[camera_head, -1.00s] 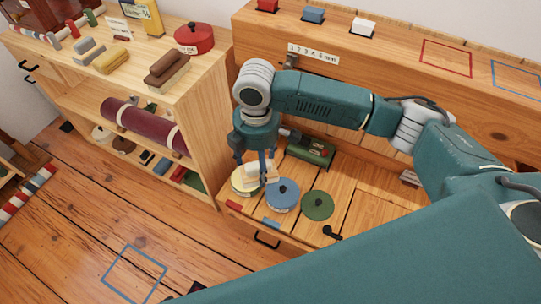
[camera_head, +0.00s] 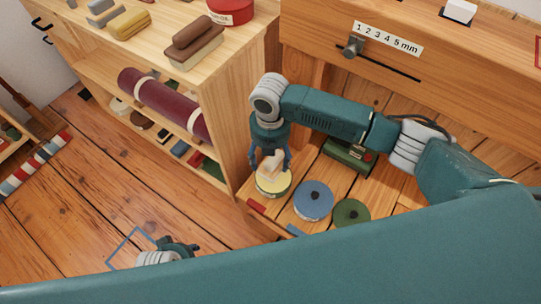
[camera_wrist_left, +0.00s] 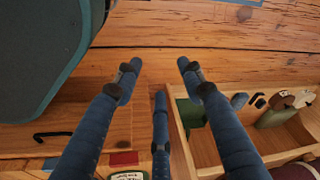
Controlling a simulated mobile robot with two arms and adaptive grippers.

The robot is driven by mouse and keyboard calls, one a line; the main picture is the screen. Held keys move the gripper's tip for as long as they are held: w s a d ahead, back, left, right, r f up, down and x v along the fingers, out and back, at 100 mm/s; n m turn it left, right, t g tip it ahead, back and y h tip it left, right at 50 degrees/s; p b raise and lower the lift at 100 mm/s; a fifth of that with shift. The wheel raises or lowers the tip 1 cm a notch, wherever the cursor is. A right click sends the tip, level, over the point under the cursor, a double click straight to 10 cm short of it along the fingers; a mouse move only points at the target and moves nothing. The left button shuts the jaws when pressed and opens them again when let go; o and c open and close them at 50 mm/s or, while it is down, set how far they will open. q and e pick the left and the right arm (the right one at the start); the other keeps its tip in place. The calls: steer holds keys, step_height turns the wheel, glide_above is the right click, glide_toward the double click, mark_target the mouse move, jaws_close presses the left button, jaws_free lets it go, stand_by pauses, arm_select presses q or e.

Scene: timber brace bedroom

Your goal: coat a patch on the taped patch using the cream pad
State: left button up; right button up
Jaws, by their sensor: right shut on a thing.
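My right gripper (camera_head: 270,158) points down and is shut on the cream pad (camera_head: 268,169). The pad is right over the yellow-topped round tin (camera_head: 273,186); I cannot tell whether it touches. A blue taped outline (camera_head: 124,241) lies on the plank floor at lower left, partly hidden by my arm. My left gripper (camera_head: 190,248) is beside its right side, small and partly hidden. In the left wrist view the left gripper's fingers (camera_wrist_left: 157,70) are spread and empty above wood planks.
Blue (camera_head: 313,200) and green (camera_head: 350,213) lidded tins stand right of the yellow one. A wooden shelf unit (camera_head: 232,110) stands close left of my right gripper, holding brushes (camera_head: 193,47) and a maroon roll (camera_head: 160,98). Open floor lies at left.

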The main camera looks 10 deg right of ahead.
steer(key=shift+f+b, duration=0.9)
steer(key=shift+b, duration=0.15)
arm_select(q)
steer(key=w+r+b+v, duration=0.1)
steer(key=w+b+v, duration=0.15)
steer(key=v, duration=1.05)
arm_select(e)
steer(key=shift+f, duration=0.9)
steer(key=shift+w+f+b, duration=0.1)
steer(key=shift+f+b, duration=0.6)
steer(key=shift+b, duration=0.05)
arm_select(q)
steer(key=shift+w+d+t+h+b, duration=0.1)
steer(key=shift+w+d+t, duration=0.15)
steer(key=shift+w+t, duration=0.5)
steer(key=shift+w+d+t+h+b, duration=0.1)
steer(key=shift+w+d+t, duration=0.15)
steer(key=shift+w, duration=0.85)
steer(key=shift+w+d+t+h+b, duration=0.1)
steer(key=shift+w+d+t, duration=0.1)
steer(key=shift+w+t, duration=0.55)
arm_select(e)
steer(key=shift+f, duration=0.2)
arm_select(q)
steer(key=shift+w, duration=0.15)
